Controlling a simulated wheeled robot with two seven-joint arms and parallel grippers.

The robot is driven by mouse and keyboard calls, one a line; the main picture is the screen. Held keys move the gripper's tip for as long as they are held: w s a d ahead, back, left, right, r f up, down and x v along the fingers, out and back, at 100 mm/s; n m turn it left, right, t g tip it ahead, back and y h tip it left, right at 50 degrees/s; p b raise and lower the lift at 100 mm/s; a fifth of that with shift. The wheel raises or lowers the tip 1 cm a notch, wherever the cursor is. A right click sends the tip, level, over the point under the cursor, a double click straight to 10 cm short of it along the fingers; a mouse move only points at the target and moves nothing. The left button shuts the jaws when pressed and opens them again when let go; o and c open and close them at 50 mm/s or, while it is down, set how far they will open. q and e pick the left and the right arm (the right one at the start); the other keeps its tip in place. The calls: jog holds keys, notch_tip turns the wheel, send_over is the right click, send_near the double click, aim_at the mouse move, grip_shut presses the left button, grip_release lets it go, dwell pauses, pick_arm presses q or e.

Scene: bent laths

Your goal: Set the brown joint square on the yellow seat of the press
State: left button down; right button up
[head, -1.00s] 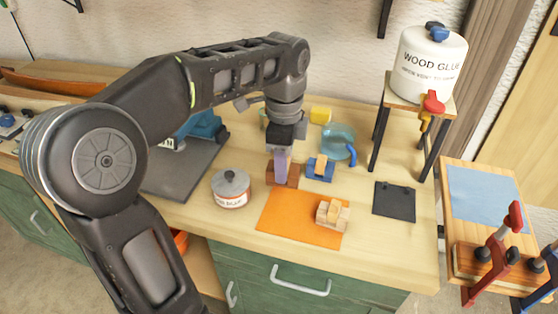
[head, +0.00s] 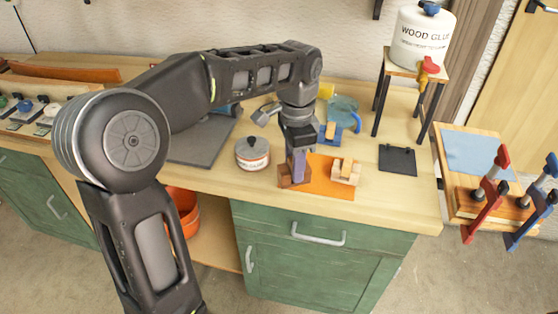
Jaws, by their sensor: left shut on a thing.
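I cannot tell whether the joint touches the mat. A side table (head: 440,190) at the right carries a red clamp (head: 482,210) and a blue clamp (head: 528,222); I cannot make out a yellow seat there. My right gripper is not in view.
A pale wood joint (head: 346,172) sits on the mat, right of the brown joint. A labelled tin (head: 252,153) is close on the left. A blue joint (head: 330,139) lies behind, a dark plate (head: 397,160) to the right. A stand (head: 411,68) bears a glue tub (head: 421,35).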

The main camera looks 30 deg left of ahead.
pick_arm(q)
jog(key=w+d+f+n, duration=0.1)
jog(key=d+n, duration=0.1)
jog(key=w+d+f+n, duration=0.2)
jog(key=d+n, duration=0.1)
jog(key=w+d+f+n, duration=0.2)
jog(key=d, duration=0.1)
jog(key=shift+w+n, duration=0.2)
jog(key=shift+n, duration=0.1)
jog(key=shift+w+d+f+n, duration=0.2)
jog(key=shift+d+f+n, duration=0.05)
jog(key=shift+n, duration=0.05)
